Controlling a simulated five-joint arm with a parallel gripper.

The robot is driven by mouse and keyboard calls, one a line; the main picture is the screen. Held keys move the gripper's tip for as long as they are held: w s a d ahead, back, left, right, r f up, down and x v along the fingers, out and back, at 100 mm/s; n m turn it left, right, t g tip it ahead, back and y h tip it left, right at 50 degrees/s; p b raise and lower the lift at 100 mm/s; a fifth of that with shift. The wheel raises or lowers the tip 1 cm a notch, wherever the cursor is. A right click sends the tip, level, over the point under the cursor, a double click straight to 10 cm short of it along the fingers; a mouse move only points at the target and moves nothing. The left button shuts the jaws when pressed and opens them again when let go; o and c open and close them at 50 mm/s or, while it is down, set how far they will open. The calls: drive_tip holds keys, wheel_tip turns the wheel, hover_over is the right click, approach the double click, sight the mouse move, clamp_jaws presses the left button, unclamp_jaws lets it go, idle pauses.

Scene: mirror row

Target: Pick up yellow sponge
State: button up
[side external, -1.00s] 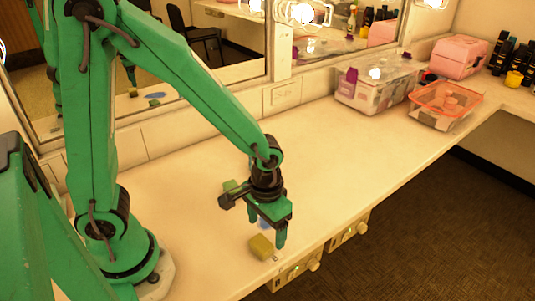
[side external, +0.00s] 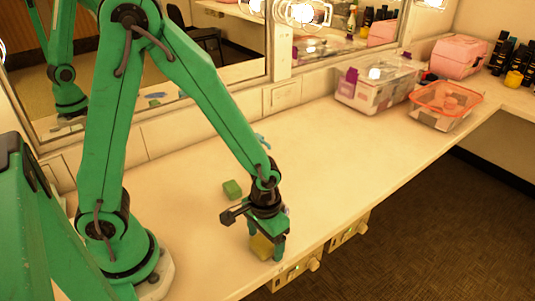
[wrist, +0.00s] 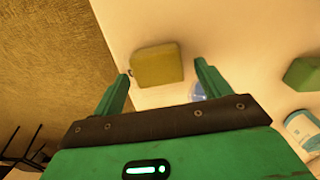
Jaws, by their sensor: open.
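The yellow sponge (side external: 261,247) lies on the counter near its front edge in the side view. It also shows in the wrist view (wrist: 157,65), at and just beyond the fingertips. My gripper (side external: 266,244) is low over the counter and open, with its fingers on either side of the sponge. In the wrist view my gripper (wrist: 162,76) shows gaps between the sponge and the fingers, the right gap a little wider. In the side view the fingers hide part of the sponge.
A green block (side external: 232,189) lies behind my gripper. A blue item (side external: 262,140) is partly hidden by my arm. A clear lidded box (side external: 375,85) and an orange-rimmed tray (side external: 445,105) stand farther right. The counter between is clear. The mirror wall bounds the back.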

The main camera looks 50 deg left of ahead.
sight(265, 240)
drive_tip(key=shift+c, duration=0.3)
drive_tip(key=c, duration=1)
drive_tip(key=shift+r, duration=0.15)
drive_tip(key=shift+r, duration=1.95)
drive_tip(key=s+d+r, duration=0.2)
drive_tip(key=s, duration=0.1)
drive_tip(key=s+d+r, duration=0.2)
drive_tip(key=s+d, duration=0.1)
drive_tip(key=s+d+r, duration=0.2)
drive_tip(key=s+r, duration=0.1)
drive_tip(key=shift+d, duration=0.2)
drive_tip(key=shift+w, duration=0.1)
